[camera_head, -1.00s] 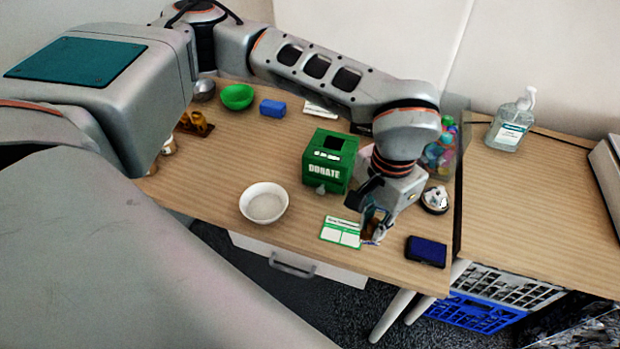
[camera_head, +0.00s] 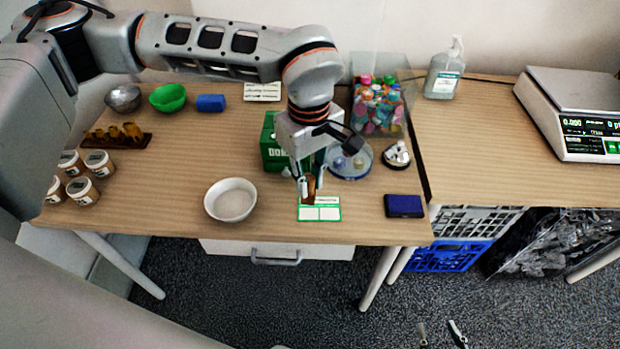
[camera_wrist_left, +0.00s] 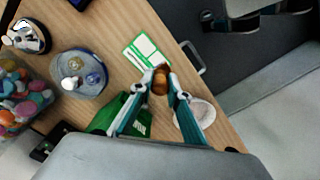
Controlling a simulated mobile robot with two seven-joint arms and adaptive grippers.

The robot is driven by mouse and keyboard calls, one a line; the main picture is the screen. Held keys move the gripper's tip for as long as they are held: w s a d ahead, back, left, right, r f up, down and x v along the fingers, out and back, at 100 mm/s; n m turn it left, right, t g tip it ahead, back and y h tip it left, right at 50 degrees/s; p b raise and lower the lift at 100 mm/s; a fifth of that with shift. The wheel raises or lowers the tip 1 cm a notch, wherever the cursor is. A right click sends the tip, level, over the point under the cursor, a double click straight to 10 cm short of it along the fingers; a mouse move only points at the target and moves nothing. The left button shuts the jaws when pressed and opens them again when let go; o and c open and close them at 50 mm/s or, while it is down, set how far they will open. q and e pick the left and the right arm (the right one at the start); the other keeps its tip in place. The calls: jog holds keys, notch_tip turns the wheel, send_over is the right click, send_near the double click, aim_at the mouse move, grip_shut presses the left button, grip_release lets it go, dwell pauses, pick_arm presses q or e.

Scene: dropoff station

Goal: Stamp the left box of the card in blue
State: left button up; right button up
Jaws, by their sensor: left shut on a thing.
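The white and green card (camera_head: 333,213) lies near the table's front edge; its two lower boxes look blank. My left gripper (camera_head: 309,186) is shut on a stamp with a brown wooden handle (camera_head: 311,191), over the card's upper part. In the left wrist view, the stamp (camera_wrist_left: 160,80) sits between the fingertips (camera_wrist_left: 161,88), beside the card (camera_wrist_left: 140,48). The stamp's underside is hidden, and I cannot tell its height above the card. The blue ink pad (camera_head: 404,206) lies open right of the card. My right gripper (camera_head: 440,334) shows only its separated fingertips at the bottom edge.
A white bowl (camera_head: 231,200) stands left of the card. The green donation box (camera_head: 271,150) is behind it, partly hidden by my arm. A round stand (camera_head: 351,160) and a silver-black item (camera_head: 397,155) stand behind the ink pad. The table front edge is close.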

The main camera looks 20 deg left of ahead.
aim_at(309, 197)
pick_arm(q)
jog(key=shift+w+n, duration=0.15)
jog(key=shift+n, duration=0.25)
jog(key=shift+a+f, duration=0.1)
jog(key=shift+f, duration=0.1)
jog(key=shift+f+b, duration=0.4)
jog(key=shift+f, duration=0.1)
notch_tip(309, 197, down, 4)
jog(key=shift+r+b, duration=0.25)
jog(key=shift+b, duration=0.7)
jog(key=shift+f+b, duration=0.3)
jog(key=shift+f, duration=0.2)
pick_arm(e)
jog(key=shift+s+f, duration=0.1)
jog(key=shift+f, duration=0.9)
pick_arm(q)
jog(key=shift+f, duration=0.3)
pick_arm(e)
jog(key=shift+s+a+f, duration=0.1)
jog(key=shift+s+f, duration=0.25)
jog(key=shift+f, duration=0.05)
pick_arm(q)
jog(key=shift+f, duration=0.35)
pick_arm(e)
jog(key=shift+w, duration=0.1)
